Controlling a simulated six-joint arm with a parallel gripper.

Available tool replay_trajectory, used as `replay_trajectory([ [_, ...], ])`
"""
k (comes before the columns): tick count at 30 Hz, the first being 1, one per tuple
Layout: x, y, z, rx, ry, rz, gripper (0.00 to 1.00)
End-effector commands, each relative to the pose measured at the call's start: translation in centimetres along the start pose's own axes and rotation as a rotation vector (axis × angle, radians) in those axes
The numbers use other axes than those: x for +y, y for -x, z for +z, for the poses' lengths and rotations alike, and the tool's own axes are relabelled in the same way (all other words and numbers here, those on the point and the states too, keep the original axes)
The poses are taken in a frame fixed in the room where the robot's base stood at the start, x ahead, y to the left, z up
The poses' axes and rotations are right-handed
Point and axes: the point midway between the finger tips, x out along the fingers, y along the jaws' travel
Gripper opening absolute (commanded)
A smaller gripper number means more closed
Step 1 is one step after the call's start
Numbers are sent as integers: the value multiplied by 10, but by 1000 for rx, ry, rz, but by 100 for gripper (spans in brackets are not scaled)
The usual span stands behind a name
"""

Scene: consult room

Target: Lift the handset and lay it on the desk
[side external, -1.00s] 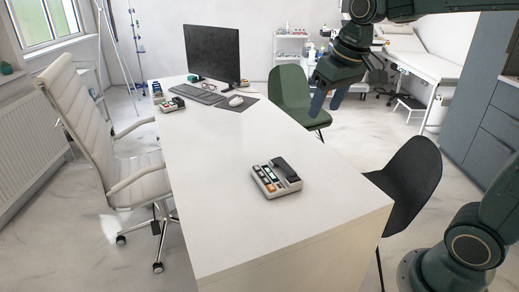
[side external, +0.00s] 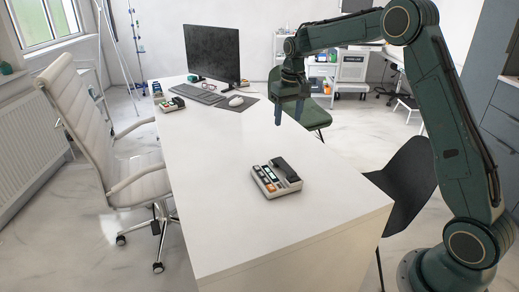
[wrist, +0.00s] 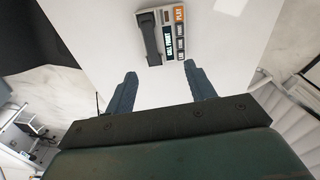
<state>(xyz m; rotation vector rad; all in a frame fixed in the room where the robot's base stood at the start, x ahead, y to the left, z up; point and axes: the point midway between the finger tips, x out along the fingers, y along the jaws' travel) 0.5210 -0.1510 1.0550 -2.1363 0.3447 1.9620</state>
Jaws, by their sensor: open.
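The near phone sits on the white desk (side external: 215,165), toward its near end. Its black handset (side external: 286,169) lies in the cradle on the right side of the beige base (side external: 284,189), beside coloured buttons. In the wrist view the handset (wrist: 152,38) is on the left of the base, ahead of the fingers. My gripper (side external: 288,117) is open and empty, pointing down above the desk's right side, farther back than this phone. In the wrist view its two blue fingers (wrist: 159,88) are apart, with bare desk between them.
A second phone (side external: 171,105) stands farther back on the left. Behind it are a monitor (side external: 212,53), keyboard (side external: 197,93) and mouse (side external: 236,101). A black chair (side external: 404,180) and a green chair (side external: 312,115) stand at the desk's right side. Desk around the near phone is clear.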

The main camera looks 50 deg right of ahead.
Motion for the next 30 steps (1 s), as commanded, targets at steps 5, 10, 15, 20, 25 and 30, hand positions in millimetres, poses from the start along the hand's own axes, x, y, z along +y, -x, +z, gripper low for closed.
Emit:
replay_trajectory([
  [5,16,-44,-23,-42,-33,4,55],
  [10,27,-74,-36,-70,-56,6,55],
  [15,33,-90,-42,-82,-66,6,55],
  [20,34,-92,-42,-84,-68,6,55],
  [25,33,-96,-42,-85,-68,6,55],
  [30,33,-111,-40,-88,-68,6,55],
])
